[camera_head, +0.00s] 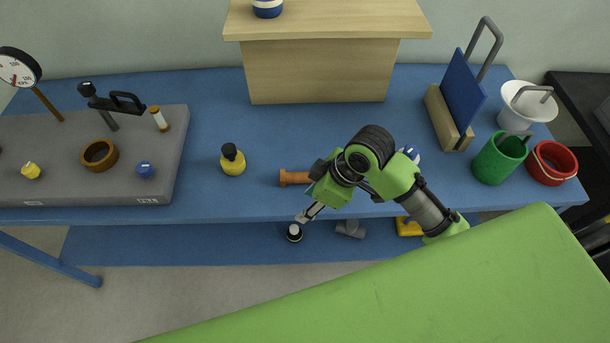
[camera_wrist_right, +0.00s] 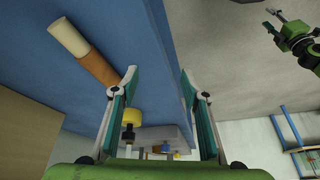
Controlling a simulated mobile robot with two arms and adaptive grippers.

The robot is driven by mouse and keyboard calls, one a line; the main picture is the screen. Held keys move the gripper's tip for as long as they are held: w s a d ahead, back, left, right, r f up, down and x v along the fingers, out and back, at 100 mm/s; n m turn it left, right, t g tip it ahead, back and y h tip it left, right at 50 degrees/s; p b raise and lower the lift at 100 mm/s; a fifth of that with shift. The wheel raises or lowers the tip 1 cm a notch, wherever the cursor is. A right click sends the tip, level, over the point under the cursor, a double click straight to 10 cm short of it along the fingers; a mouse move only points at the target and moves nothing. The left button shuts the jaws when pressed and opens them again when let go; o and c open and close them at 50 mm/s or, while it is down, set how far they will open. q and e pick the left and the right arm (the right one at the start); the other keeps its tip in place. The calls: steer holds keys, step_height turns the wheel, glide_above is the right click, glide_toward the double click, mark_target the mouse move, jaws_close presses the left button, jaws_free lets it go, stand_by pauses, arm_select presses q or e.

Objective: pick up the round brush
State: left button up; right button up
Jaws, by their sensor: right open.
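The round brush appears to be the orange-brown cylinder (camera_head: 295,177) lying on the blue table, its right part hidden by my right gripper. In the right wrist view it shows a brown part (camera_wrist_right: 97,67) and a cream end, to the left of the fingers. My right gripper (camera_head: 306,198) is open and empty at the table's front edge; the wrist view shows a clear gap between its fingers (camera_wrist_right: 158,75). One finger lies close to the brush in the picture; contact cannot be told. A green arm in the wrist view's top right seems to be my left, its gripper (camera_wrist_right: 272,18) too small to read.
A yellow bottle (camera_head: 232,161) stands left of the brush. A grey block (camera_head: 60,135) with fittings is at far left, and a wooden box (camera_head: 318,75) behind. A blue board (camera_head: 462,92), green cup (camera_head: 499,159) and red pot (camera_head: 552,163) stand right. A lower shelf holds small items.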

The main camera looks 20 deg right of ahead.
steer(key=w+d+r+n+g, duration=0.1)
steer(key=w+d+r+n, duration=0.35)
steer(key=w+r, duration=0.5)
steer(key=p, duration=0.1)
glide_above(299, 174)
steer(key=d, duration=0.1)
steer(key=f, duration=0.7)
steer(key=shift+s+d+f, duration=0.1)
steer(key=shift+d+f, duration=0.1)
steer(key=shift+s+a+f+p, duration=0.1)
steer(key=shift+f+p, duration=0.25)
steer(key=shift+p, duration=0.05)
steer(key=f, duration=0.1)
steer(key=a+f+p, duration=0.1)
steer(key=f, duration=0.1)
steer(key=shift+f+y, duration=0.25)
steer(key=shift+y, duration=0.05)
steer(key=shift+a+f, duration=0.15)
steer(key=shift+f, duration=0.3)
jaws_close()
